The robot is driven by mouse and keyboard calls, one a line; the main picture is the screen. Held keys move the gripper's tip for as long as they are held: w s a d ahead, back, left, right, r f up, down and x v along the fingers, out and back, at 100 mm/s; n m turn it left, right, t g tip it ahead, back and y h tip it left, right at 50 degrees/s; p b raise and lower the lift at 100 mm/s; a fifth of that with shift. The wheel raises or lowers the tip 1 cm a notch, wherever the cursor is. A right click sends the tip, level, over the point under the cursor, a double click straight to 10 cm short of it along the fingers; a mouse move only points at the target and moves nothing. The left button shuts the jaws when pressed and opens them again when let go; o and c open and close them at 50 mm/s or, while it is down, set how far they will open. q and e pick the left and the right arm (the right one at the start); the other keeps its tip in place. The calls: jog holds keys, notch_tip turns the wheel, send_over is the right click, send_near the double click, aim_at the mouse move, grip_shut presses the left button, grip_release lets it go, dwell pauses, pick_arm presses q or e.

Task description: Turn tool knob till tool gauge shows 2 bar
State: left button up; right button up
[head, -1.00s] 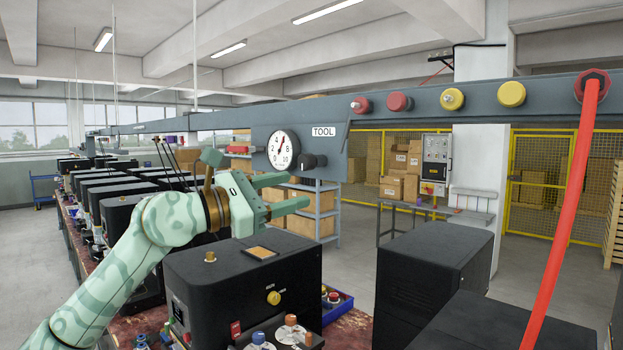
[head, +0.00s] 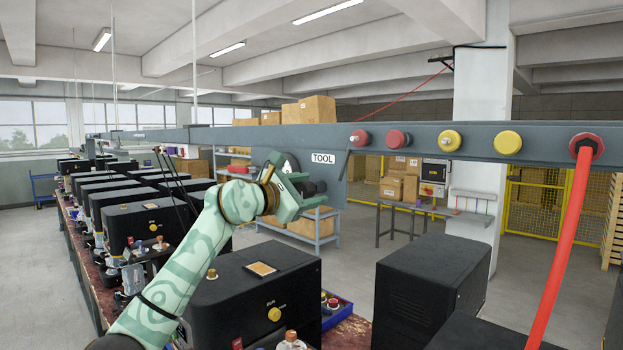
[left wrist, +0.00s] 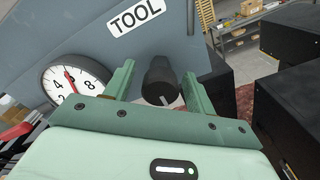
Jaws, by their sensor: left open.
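The tool knob (left wrist: 160,78) is a dark round knob with a pale mark, on the grey panel under the TOOL label (left wrist: 136,16). In the left wrist view it lies between the two fingers of my open left gripper (left wrist: 161,88), with a gap visible on each side. In the head view my left gripper (head: 312,190) is at the knob, which is partly covered. The white tool gauge (left wrist: 75,82) is beside the knob. Its red needle points near the top of the dial, around 6; the exact reading is unclear. In the head view my gripper hides much of the gauge.
The overhead grey beam (head: 480,140) carries red and yellow round fittings and a red hose (head: 565,250). Black machines (head: 250,290) stand on the bench below my arm. The space between beam and machines is largely free.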

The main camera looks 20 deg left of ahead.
pick_arm(q)
jog(key=shift+w+d, duration=0.2)
jog(key=shift+w, duration=0.4)
jog(key=c, duration=1)
jog(key=shift+o, duration=0.2)
